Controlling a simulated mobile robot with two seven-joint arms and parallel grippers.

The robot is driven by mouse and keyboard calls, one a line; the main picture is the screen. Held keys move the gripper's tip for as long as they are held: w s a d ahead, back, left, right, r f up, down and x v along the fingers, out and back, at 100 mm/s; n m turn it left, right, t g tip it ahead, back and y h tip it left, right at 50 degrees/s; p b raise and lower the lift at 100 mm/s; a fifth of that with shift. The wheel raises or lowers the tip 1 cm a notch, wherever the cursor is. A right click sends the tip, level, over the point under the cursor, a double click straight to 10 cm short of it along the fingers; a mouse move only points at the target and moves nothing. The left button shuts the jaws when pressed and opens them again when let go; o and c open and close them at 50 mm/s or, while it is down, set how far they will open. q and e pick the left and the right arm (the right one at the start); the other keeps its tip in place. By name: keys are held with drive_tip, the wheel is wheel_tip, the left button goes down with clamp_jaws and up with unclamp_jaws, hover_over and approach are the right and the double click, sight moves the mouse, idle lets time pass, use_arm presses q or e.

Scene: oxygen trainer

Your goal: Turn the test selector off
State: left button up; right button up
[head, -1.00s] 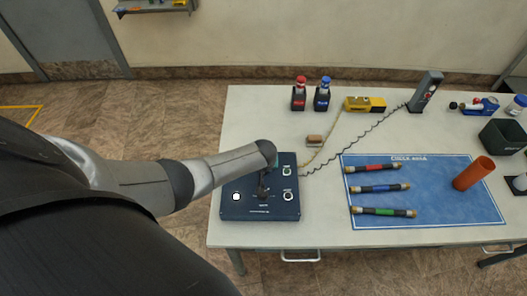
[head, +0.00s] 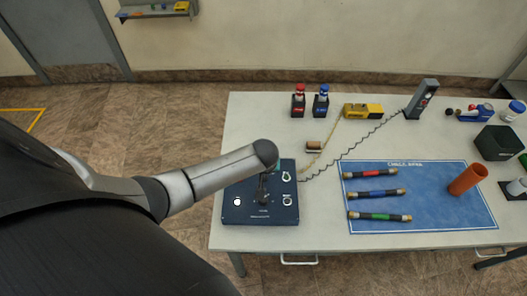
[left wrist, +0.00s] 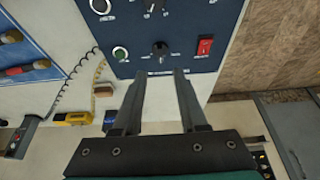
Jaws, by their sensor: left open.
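A dark blue control panel (head: 240,216) lies on the table under my left arm, and it fills the top of the left wrist view (left wrist: 186,31). It carries a black rotary knob (left wrist: 160,49), a red rocker switch (left wrist: 205,46), a green button (left wrist: 120,53) and further dials at the top edge. The small labels are too blurred to read, so I cannot tell which knob is the test selector. My left gripper (left wrist: 160,74) is open and empty, its fingertips pointing at the black knob, which lies beyond the gap between them. My right gripper is not in view.
A blue mat (head: 430,223) with several coloured tubes and an orange cylinder (head: 467,180) lies right of the panel. Red-capped (head: 298,103) and blue-capped (head: 321,103) bottles, a yellow device (head: 362,111) and a coiled cable (head: 350,151) are behind.

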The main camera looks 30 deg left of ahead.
use_arm(q)
drive_tip(key=v, duration=0.6)
drive_tip(key=shift+s+r, duration=0.2)
drive_tip(key=shift+r, duration=0.15)
idle(0.4)
